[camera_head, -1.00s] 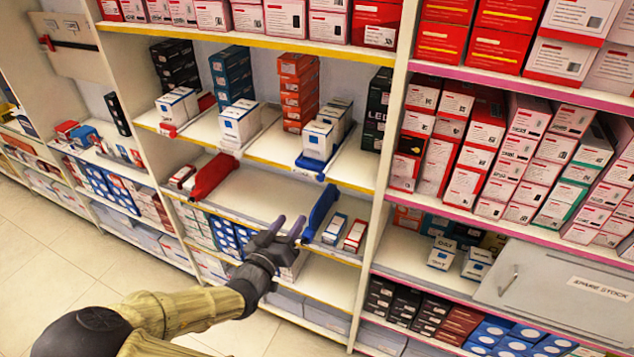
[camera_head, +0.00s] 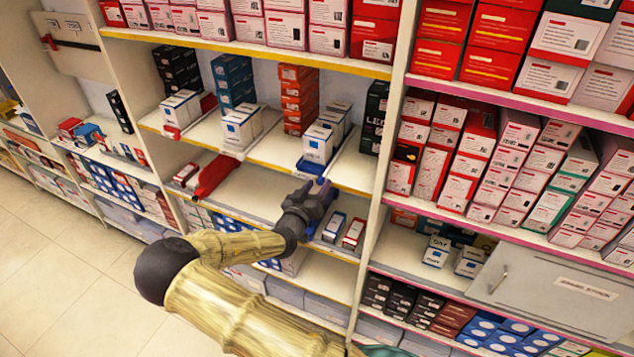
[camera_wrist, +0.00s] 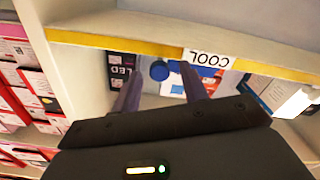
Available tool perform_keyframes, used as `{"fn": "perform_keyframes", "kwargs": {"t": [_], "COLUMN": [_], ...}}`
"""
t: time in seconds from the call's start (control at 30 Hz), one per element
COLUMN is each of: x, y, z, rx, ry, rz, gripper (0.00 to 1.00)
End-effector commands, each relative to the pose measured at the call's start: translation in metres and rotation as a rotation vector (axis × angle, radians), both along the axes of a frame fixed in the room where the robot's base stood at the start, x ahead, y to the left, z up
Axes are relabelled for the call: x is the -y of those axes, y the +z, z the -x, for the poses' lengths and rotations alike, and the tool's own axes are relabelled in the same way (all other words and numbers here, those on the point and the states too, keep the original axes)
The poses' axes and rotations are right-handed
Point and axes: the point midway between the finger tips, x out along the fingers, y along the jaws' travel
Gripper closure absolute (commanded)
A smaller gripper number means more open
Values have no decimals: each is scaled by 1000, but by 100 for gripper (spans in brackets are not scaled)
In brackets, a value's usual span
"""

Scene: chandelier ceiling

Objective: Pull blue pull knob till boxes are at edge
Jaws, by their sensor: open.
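The blue pull knob and its blue front piece (camera_head: 309,167) sit at the front of a shelf lane, at the yellow shelf edge. White boxes (camera_head: 318,144) with blue marks stand in a row behind it. My gripper (camera_head: 312,188) is open and empty, just below and in front of the blue piece, and partly covers it. In the wrist view, the blue knob (camera_wrist: 159,71) shows between the two spread purple-grey fingers (camera_wrist: 161,88), near the shelf edge with a "COOL" label (camera_wrist: 209,58). I cannot tell whether the fingers touch it.
The yellow-edged shelf (camera_head: 270,157) passes close above my gripper. Below it, a lower shelf (camera_head: 255,192) has a red piece (camera_head: 214,177) at left and small boxes (camera_head: 353,233) at right. A white upright (camera_head: 376,225) stands to the right. The aisle floor (camera_head: 60,270) is clear.

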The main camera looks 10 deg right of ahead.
Motion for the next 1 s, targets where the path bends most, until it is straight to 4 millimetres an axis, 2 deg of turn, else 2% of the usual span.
{"fn": "perform_keyframes", "kwargs": {"t": [0.3, 0.53, 0.77, 0.87, 1.0], "x": [2, 2, -1, -8, -26], "y": [0, 0, -1, -2, -3], "z": [-3, -2, 0, 9, 32], "rx": [-1, -1, 0, 0, 0], "ry": [0, 0, 1, 2, 5], "rz": [-1, -1, 0, -1, -4], "gripper": [56, 100, 100, 100, 100]}}
